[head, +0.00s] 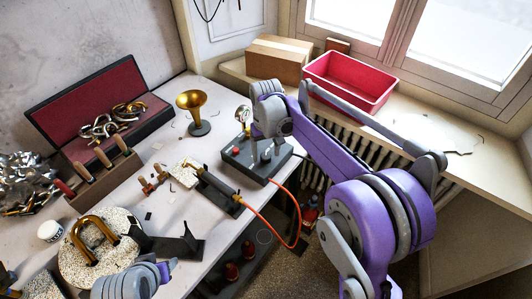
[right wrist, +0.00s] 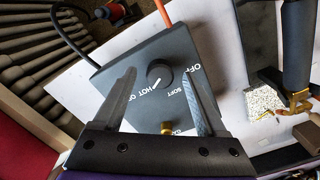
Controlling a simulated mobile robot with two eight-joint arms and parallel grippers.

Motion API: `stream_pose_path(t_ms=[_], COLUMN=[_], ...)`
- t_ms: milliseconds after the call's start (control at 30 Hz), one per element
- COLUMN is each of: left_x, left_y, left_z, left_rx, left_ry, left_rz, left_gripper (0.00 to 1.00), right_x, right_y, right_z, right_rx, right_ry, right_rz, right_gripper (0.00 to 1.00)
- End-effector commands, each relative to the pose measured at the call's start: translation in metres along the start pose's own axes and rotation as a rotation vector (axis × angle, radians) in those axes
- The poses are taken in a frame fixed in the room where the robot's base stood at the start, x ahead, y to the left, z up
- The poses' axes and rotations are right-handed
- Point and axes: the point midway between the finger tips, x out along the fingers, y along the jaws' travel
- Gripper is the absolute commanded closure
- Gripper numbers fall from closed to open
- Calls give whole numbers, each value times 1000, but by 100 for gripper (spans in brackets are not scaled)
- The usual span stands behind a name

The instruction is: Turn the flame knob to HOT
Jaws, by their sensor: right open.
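The flame knob (right wrist: 159,73) is a round black dial on a dark grey control box (right wrist: 112,68) in the right wrist view. White words OFF, SOFT and HOT are printed around it. A white mark by the knob's lower edge seems to lie toward HOT. My right gripper (right wrist: 158,76) is open, with one finger on each side of the knob and gaps visible between. In the head view, the box (head: 232,160) sits at the bench's right edge, under my right gripper (head: 262,145). My left gripper (head: 160,226) appears open and empty over the bench front.
An orange hose (head: 283,240) runs from the box to the torch (head: 218,188) on its left. A brass bell on a stand (head: 199,128) stands behind. A pressure gauge (head: 243,113) rises near the box. A red bin (head: 350,82) and cardboard box (head: 278,58) stand on the sill.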

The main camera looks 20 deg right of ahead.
Motion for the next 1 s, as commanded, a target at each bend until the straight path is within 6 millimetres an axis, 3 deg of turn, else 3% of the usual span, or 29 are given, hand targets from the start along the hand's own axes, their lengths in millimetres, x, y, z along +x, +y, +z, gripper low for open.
stream_pose_path(t_ms=[300,500,1000], left_x=[-4,-5,-5], left_y=[0,0,0], left_z=[-4,-5,-6], left_rx=[0,0,0], left_ry=[3,5,5], left_rz=[0,0,0], left_gripper=[50,50,50], right_x=[-63,-92,-100], right_y=[0,0,0], right_z=[0,0,0], right_rx=[0,0,0], right_ry=[0,0,0], right_rz=[0,0,0], right_gripper=[26,26,26])
